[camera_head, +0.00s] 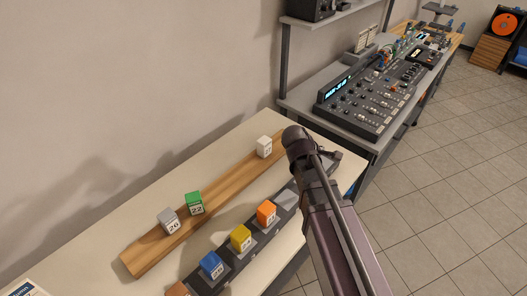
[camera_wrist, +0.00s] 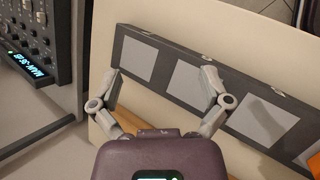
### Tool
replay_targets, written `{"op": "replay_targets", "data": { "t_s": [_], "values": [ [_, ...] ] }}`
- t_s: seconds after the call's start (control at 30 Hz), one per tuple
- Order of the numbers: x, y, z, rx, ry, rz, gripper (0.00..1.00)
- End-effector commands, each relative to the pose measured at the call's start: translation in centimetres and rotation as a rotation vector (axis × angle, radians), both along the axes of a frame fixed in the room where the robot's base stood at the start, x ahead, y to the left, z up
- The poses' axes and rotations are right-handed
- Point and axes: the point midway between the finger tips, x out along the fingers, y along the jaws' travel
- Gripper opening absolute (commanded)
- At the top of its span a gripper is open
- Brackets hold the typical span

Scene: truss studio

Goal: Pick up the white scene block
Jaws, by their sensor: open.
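The white scene block (camera_head: 264,147) stands on the far end of a wooden plank (camera_head: 212,183) on the cream table. It has a dark number on its front face, too small to read surely. In the head view it is just left of my arm's end. My gripper (camera_wrist: 160,72) shows in the wrist view with its two fingers spread apart and nothing between them. They are over a dark strip (camera_wrist: 230,104) with pale grey square pads. The white block is not in the wrist view. In the head view my arm hides most of the gripper.
A grey block (camera_head: 169,221) and a green block (camera_head: 194,203) stand on the plank's near half. Orange (camera_head: 267,213), yellow (camera_head: 241,238) and blue (camera_head: 211,265) blocks stand on the dark strip. A mixing console (camera_head: 368,100) is on the bench beyond. The wall (camera_head: 130,90) runs behind the table.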

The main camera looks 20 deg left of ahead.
Motion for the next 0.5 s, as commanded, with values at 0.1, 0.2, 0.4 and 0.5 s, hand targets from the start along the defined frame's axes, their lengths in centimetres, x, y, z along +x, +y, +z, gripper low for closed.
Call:
{"op": "replay_targets", "data": {
  "t_s": [0.1, 0.2, 0.4, 0.5],
  "values": [
    [0.5, 4.0, -0.4, -0.106, 0.001, 0.159, 0.97],
    [0.6, 7.1, -0.3, -0.199, 0.002, 0.289, 0.97],
    [0.0, 13.8, 0.1, -0.399, 0.0, 0.536, 0.97],
    [-0.6, 17.2, 0.3, -0.505, -0.005, 0.651, 0.97]
  ]
}}
